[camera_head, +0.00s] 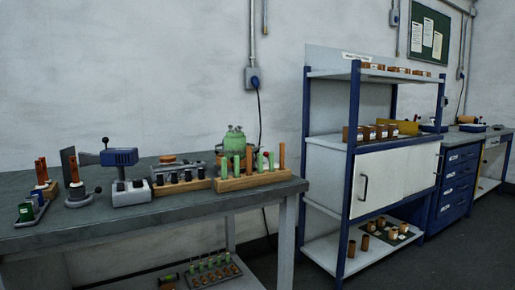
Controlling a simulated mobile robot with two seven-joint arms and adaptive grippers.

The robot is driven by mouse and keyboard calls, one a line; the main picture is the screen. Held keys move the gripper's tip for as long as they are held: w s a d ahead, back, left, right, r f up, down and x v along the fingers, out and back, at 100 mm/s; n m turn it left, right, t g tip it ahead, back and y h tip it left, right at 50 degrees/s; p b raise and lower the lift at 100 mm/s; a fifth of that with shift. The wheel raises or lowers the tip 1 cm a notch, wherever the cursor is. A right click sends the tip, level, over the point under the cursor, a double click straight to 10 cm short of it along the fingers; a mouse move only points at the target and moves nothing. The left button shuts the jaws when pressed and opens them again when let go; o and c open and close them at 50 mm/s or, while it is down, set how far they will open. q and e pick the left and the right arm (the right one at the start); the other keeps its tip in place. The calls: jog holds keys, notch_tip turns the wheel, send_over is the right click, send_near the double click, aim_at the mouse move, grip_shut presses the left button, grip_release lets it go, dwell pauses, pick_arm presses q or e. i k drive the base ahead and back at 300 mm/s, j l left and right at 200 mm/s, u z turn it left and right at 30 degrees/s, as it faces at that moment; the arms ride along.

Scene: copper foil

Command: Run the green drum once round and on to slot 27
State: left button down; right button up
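No slot numbers can be read from here, so slot 27 cannot be picked out. Neither of my grippers is in view.
The workbench (160,219) also holds a blue-headed device (119,158), a rack of dark pieces (183,189) and a small green item (26,212). A blue-framed shelf (324,146) with copper-coloured pieces stands to the right. The bench's front strip is clear.

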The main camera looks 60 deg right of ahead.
aim_at(236, 144)
jog(key=i+l, duration=0.1)
jog(key=l, duration=0.45)
jog(key=l+u, duration=0.1)
jog(key=l, duration=0.45)
jog(key=l+u, duration=0.1)
jog(key=l, duration=0.65)
jog(key=k+l+u, duration=0.1)
jog(key=l, duration=0.65)
jog(key=k+l+u, duration=0.15)
jog(key=l, duration=0.6)
jog(key=l+u, duration=0.15)
jog(key=l, duration=0.95)
